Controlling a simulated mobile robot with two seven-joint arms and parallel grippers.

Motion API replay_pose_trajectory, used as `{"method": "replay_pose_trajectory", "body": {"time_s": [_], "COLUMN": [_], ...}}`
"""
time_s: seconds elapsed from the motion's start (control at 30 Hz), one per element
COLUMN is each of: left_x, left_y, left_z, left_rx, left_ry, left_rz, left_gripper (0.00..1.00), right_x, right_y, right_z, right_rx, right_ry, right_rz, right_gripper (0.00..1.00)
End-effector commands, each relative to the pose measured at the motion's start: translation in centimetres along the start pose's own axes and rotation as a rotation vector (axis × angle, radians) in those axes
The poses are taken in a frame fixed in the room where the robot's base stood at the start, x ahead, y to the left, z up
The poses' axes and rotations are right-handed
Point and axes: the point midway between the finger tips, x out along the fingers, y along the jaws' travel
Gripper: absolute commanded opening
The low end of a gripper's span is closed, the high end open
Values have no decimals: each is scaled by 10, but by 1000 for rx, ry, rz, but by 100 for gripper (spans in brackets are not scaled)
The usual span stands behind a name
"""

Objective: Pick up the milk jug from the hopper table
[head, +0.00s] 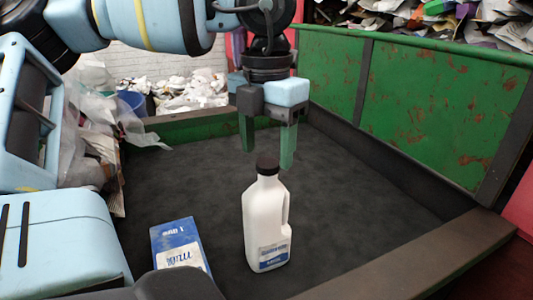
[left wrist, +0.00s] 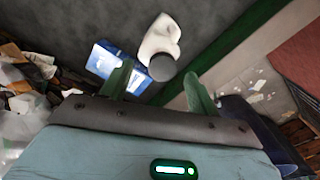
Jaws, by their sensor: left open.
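The milk jug (head: 265,222) is white with a black cap and a blue label, standing upright on the dark hopper table (head: 350,215). My left gripper (head: 267,158) points down with its green fingers apart and empty, above the jug's cap in the head view. In the left wrist view the jug (left wrist: 160,42) shows beyond the open fingers (left wrist: 160,88), its dark cap facing the camera between them. No contact shows. My right gripper is not in view.
A blue and white carton (head: 180,247) lies left of the jug, and it also shows in the left wrist view (left wrist: 112,64). Green rusty walls (head: 420,105) bound the table at the back right. Paper and plastic waste (head: 190,92) is piled beyond the far edge.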

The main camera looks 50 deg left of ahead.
Motion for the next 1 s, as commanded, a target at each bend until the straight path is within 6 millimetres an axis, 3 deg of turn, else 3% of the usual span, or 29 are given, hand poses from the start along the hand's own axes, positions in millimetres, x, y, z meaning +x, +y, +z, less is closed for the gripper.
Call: {"method": "replay_pose_trajectory", "body": {"time_s": [0.23,0.53,1.0], "left_x": [32,36,36], "left_y": [-4,-4,-4], "left_z": [-1,-1,-1], "left_rx": [1,0,0], "left_ry": [2,0,0], "left_rz": [-2,-1,-1], "left_gripper": [60,60,1], "right_x": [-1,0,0], "right_y": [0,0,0], "right_z": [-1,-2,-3], "right_rx": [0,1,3], "right_ry": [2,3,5], "right_rz": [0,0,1], "right_gripper": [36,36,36]}}
